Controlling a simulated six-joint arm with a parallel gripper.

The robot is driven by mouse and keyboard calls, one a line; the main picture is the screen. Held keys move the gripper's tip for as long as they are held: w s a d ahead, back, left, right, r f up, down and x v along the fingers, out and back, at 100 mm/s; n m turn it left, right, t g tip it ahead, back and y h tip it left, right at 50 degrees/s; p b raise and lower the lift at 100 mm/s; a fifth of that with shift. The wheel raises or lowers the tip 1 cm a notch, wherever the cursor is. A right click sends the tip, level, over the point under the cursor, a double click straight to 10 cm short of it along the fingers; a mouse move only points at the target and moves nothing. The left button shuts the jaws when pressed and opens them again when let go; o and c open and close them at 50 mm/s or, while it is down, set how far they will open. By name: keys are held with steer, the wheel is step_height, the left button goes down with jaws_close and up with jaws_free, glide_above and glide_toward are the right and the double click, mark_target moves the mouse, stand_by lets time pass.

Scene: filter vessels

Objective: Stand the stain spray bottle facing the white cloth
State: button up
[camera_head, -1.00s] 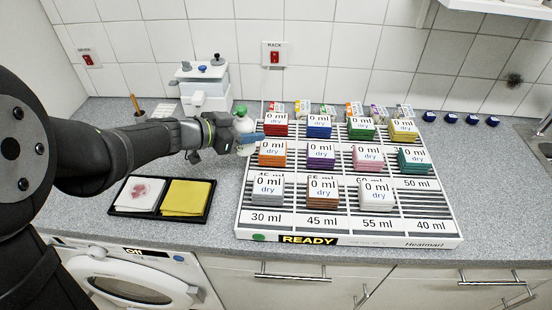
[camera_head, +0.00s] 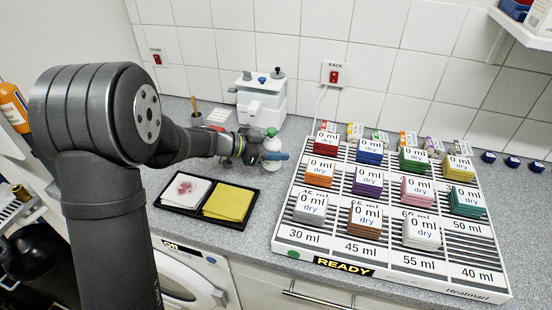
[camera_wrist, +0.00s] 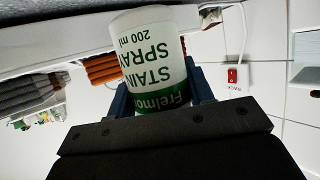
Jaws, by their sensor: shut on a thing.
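The stain spray bottle, white with a green label band and green top, shows in the head view (camera_head: 271,146) and fills the middle of the wrist view (camera_wrist: 145,50). Its label reads "STAIN SPRAY 200 ml" and appears upside down in the wrist view. My gripper (camera_head: 262,157) is shut on the bottle, with blue fingers on either side of it (camera_wrist: 160,95). The bottle looks upright beside the rack's left edge; its base contact is unclear. The white cloth (camera_head: 185,191), with a reddish stain, lies in the left part of a black tray (camera_head: 205,212), left of and nearer than the gripper.
A yellow cloth (camera_head: 230,202) lies in the tray's right part. The white rack (camera_head: 290,243) with several labelled stacks is right of the gripper. A white dispenser (camera_head: 262,100) stands behind. Grey counter (camera_head: 262,210) is clear between tray and rack.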

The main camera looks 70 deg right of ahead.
steer(key=shift+f, duration=1.8)
steer(key=shift+f, duration=0.1)
steer(key=o, duration=1.1)
steer(key=shift+f, duration=0.1)
steer(key=shift+o, duration=0.2)
steer(key=shift+w+a+r, duration=0.15)
steer(key=shift+w+r, duration=0.1)
steer(key=shift+r, duration=0.1)
steer(key=v, duration=1)
steer(key=shift+w+a, duration=0.2)
steer(key=shift+w, duration=0.1)
steer(key=shift+w+a+r, duration=0.15)
steer(key=shift+w+a, duration=0.05)
steer(key=shift+w, duration=0.05)
steer(key=c, duration=0.5)
